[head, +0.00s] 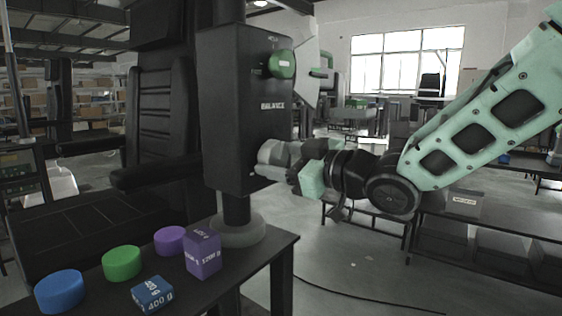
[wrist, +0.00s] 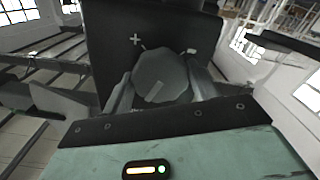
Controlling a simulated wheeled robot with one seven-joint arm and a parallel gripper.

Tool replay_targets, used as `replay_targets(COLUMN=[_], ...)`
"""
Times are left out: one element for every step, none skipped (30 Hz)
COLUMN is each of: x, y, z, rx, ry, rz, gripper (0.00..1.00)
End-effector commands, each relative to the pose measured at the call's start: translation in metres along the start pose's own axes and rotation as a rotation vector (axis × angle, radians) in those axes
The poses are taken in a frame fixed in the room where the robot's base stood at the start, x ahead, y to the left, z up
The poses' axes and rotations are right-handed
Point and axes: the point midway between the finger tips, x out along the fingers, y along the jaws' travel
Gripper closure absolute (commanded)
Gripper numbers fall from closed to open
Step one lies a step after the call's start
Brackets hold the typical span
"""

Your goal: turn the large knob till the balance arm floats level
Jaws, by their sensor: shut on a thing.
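The black unit marked BALANCE (head: 225,120) stands on a column at the table. Its large grey knob (head: 270,152) sticks out low on the right face. My gripper (head: 285,160) is shut on this knob, reaching in from the right. In the wrist view the large knob (wrist: 162,72) is many-sided, with a pale mark near its lower edge, and sits between the fingers of my gripper (wrist: 161,90). A plus sign shows on the panel at its upper left. I cannot clearly make out the balance arm or tell whether it is level.
A smaller green knob (head: 281,64) sits high on the unit, before a pale plate (head: 306,75). On the table (head: 250,262) are blue (head: 60,290), green (head: 122,262) and purple (head: 170,240) discs, a purple block (head: 203,257) and a blue block (head: 152,294).

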Motion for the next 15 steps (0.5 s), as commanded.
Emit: replay_targets(x=[-0.0002,-0.0002,-0.0002,-0.0002,-0.0002,-0.0002,-0.0002,-0.0001,-0.0001,-0.0001,-0.0001,-0.0001,-0.0001,-0.0001,-0.0001], y=[0.0003,0.0003,0.0003,0.0002,0.0003,0.0002,0.0002,0.0002,0.0002,0.0002,0.0001,0.0001,0.0001,0.0001,0.0001], z=[0.0004,0.0004,0.0004,0.0004,0.0004,0.0004,0.0004,0.0004,0.0003,0.0003,0.0003,0.0003,0.0003,0.0003,0.0002], rx=[0.000,0.000,0.001,0.001,0.001,0.001,0.001,0.001,0.001,0.001,0.001,0.001,0.001,0.001,0.001], ry=[-0.001,-0.001,-0.001,-0.001,-0.001,-0.001,-0.001,-0.001,-0.001,-0.001,-0.001,-0.001,-0.001,-0.001,-0.001], rz=[0.000,0.000,0.000,0.000,0.000,0.000,0.000,0.000,0.000,0.000,0.000,0.000,0.000,0.000,0.000], gripper=[0.64,0.64,0.64,0.64,0.64,0.33,0.24,0.19,0.19,0.19,0.19,0.19,0.19,0.19,0.19])
